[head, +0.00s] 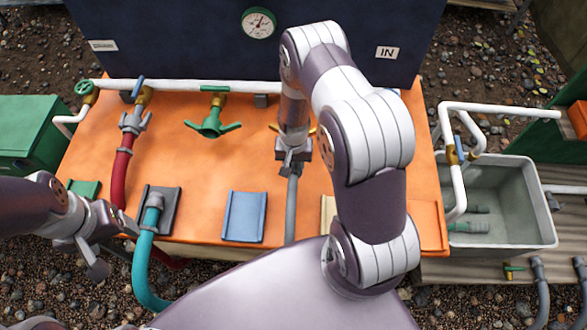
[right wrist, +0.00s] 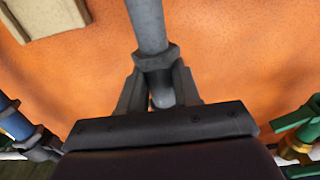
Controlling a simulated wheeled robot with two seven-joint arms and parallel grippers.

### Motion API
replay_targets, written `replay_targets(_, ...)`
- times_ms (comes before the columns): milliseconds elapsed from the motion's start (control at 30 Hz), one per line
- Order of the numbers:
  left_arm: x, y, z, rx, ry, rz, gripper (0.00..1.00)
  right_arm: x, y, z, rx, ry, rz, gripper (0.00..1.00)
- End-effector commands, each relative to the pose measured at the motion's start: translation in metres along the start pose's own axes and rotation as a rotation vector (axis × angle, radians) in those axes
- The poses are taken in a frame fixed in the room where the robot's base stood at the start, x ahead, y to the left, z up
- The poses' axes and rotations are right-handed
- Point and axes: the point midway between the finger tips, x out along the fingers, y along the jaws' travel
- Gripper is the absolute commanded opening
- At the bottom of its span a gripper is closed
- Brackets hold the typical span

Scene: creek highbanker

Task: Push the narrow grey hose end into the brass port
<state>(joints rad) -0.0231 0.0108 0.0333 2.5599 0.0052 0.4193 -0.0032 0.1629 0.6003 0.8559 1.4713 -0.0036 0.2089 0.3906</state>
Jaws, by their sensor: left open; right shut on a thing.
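The narrow grey hose (head: 291,210) runs up the orange bench top to my right gripper (head: 291,166). My right gripper is shut on it just below its end. In the right wrist view the grey hose (right wrist: 148,25) has a wider collar (right wrist: 157,58) between the two fingers, and its tip is mostly hidden by the gripper. The brass port for this hose is not clear to see; my right forearm covers that part of the white pipe, with only bits of a yellow handle (head: 312,130) showing beside it. My left gripper (head: 98,250) is open and empty at the bench's left front edge.
A teal hose (head: 146,245) lies in a black cradle (head: 168,205) close to my left gripper. A blue cradle (head: 243,217) is empty. A grey tub (head: 510,225) stands right.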

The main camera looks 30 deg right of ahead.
Motion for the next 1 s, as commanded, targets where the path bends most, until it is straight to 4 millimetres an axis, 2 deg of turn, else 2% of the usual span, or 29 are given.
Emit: replay_targets(1000,0.0022,0.0,0.0003,0.0,0.0,0.0,0.76,-0.0015,-0.0003,-0.0103,0.0,0.001,0.0,0.0)
